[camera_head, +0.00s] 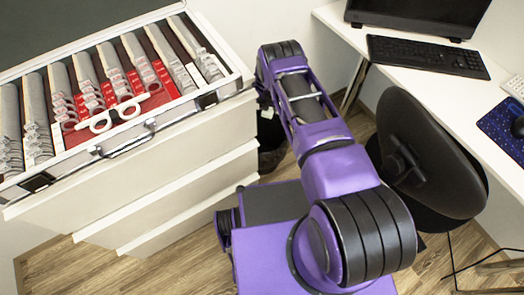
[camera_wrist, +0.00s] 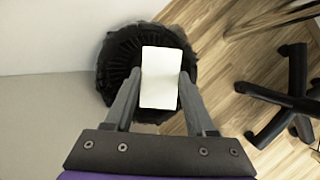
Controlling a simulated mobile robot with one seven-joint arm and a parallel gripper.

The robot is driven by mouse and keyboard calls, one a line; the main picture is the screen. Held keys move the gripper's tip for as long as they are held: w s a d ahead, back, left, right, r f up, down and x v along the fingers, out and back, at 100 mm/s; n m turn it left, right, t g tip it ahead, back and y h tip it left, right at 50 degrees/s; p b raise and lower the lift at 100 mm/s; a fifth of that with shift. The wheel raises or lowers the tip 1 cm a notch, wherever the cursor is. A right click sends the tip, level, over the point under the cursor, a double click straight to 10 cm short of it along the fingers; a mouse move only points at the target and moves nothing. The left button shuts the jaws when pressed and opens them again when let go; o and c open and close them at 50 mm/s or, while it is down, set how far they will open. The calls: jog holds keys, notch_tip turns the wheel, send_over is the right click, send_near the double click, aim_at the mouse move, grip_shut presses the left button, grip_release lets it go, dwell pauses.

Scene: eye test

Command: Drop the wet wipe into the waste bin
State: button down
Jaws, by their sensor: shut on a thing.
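The wet wipe (camera_wrist: 160,78) is a white rectangle in the wrist view. My gripper (camera_wrist: 160,88) is shut on it, one finger on each side. The waste bin (camera_wrist: 112,62) is black and shows behind and around the wipe in the wrist view. The wipe appears in front of the bin's right half; the gap between them I cannot judge. In the head view part of the bin (camera_head: 271,155) shows between the drawer cabinet and my arm.
A white drawer cabinet (camera_head: 180,195) with an open lens case (camera_head: 60,150) on top stands left of the bin. An office chair (camera_head: 430,155) and a white desk (camera_head: 480,95) are at the right. Chair legs (camera_wrist: 280,100) show right of the bin over wooden floor.

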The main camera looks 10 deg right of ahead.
jog(key=f+n, duration=0.1)
jog(key=f, duration=0.1)
jog(key=f+n+y, duration=0.1)
jog(key=f+n, duration=0.1)
jog(key=a+f+n, duration=0.1)
jog(key=n, duration=0.1)
jog(key=shift+f+y, duration=0.4)
notch_tip(320, 180, down, 6)
jog(key=b, duration=0.4)
jog(key=shift+c, duration=0.8)
grip_release()
jog(key=shift+r, duration=0.1)
jog(key=p+v, duration=0.7)
jog(key=v, duration=1)
jog(key=shift+s+d, duration=0.1)
jog(key=shift+s, duration=0.15)
